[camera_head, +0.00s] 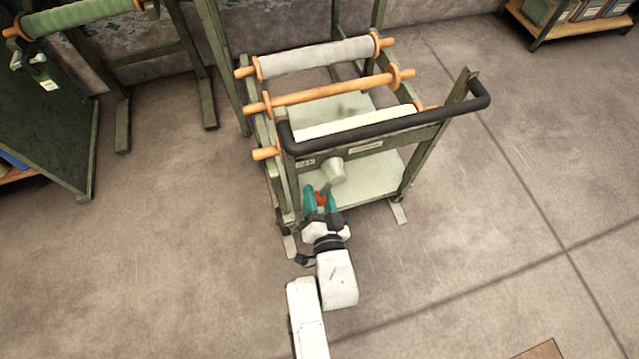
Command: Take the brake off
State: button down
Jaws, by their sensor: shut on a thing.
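A green-framed trolley (412,163) with a black push bar (400,124) stands in the middle. On its near side, low at the left, is a small red part (321,198), which looks like the grip of a brake lever. A short dark piece runs up from it towards a pale grey cup-shaped part (334,172). My gripper (320,197), with teal fingers, reaches in from below and is shut on the red part, one finger on each side. The fingers and wrist hide much of the lever and its mount.
The trolley carries orange-ended rods, a grey roll (314,58) and a white roll (355,122). Its flat feet (398,212) stick out onto the floor. A green rack (122,120) stands at the left and a wooden shelf (575,28) at the far right.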

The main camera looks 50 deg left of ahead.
jog(key=shift+r, duration=0.15)
jog(key=c, duration=0.7)
grip_release()
jog(key=shift+o, duration=0.2)
